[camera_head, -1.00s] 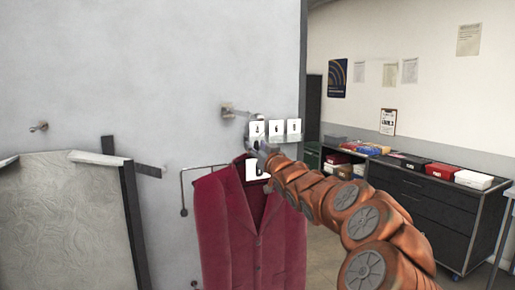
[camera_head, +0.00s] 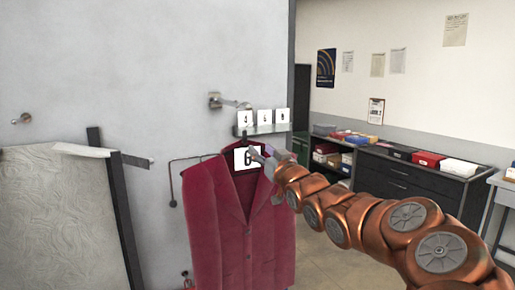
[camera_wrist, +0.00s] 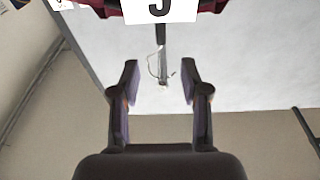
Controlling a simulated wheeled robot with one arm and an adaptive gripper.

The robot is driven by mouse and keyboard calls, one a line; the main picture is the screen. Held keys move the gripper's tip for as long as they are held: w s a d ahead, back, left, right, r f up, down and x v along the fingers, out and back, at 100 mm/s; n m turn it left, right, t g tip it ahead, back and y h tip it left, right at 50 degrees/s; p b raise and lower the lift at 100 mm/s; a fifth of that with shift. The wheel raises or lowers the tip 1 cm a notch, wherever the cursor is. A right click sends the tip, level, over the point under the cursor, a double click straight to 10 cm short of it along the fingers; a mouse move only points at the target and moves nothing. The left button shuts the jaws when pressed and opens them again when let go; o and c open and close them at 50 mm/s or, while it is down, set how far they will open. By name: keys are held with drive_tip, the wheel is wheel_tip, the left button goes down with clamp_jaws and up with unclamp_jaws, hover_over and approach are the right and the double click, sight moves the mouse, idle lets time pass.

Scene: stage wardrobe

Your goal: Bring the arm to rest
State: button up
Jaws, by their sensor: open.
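My copper-coloured arm reaches in from the lower right in the head view. My gripper (camera_head: 266,160) is at the right edge of a white number card (camera_head: 246,158) at the collar of a dark red jacket (camera_head: 236,225). Whether it touches the card cannot be told there. In the wrist view my gripper (camera_wrist: 160,85) has its two fingers wide apart with nothing held between them. A white card (camera_wrist: 160,10) with a black numeral, cut off by the frame, is at the top, beyond the fingertips.
A small shelf (camera_head: 262,129) with white number cards is on the grey wall (camera_head: 150,60) above the jacket. A metal peg (camera_head: 230,102) sticks out above it. A textured panel (camera_head: 55,215) stands at left. A dark cabinet (camera_head: 410,182) with boxes is behind my arm.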

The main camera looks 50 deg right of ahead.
drive_tip(key=shift+s+a, duration=0.2)
drive_tip(key=shift+s, duration=0.15)
drive_tip(key=w+a+f+n+g+y, duration=0.1)
drive_tip(key=w+a+f+g+y, duration=0.3)
drive_tip(key=a+f, duration=0.7)
drive_tip(key=s+a+f+n+g, duration=0.1)
drive_tip(key=s+a+f+g, duration=0.2)
drive_tip(key=a+f+g, duration=0.55)
drive_tip(key=s+a+f+g+y, duration=0.1)
drive_tip(key=s+a+f+g, duration=0.1)
drive_tip(key=s+a, duration=0.5)
drive_tip(key=s+a+f+n+g, duration=0.1)
drive_tip(key=s+a+f+g, duration=0.2)
drive_tip(key=s, duration=0.9)
drive_tip(key=s+a+f+g+y, duration=0.1)
drive_tip(key=s+a+f+g, duration=0.2)
drive_tip(key=s+a+f, duration=0.3)
drive_tip(key=s+a, duration=0.4)
drive_tip(key=shift+a+f+n+y, duration=0.15)
drive_tip(key=shift+a+n+y, duration=0.15)
drive_tip(key=shift+n, duration=0.1)
drive_tip(key=shift+g, duration=0.25)
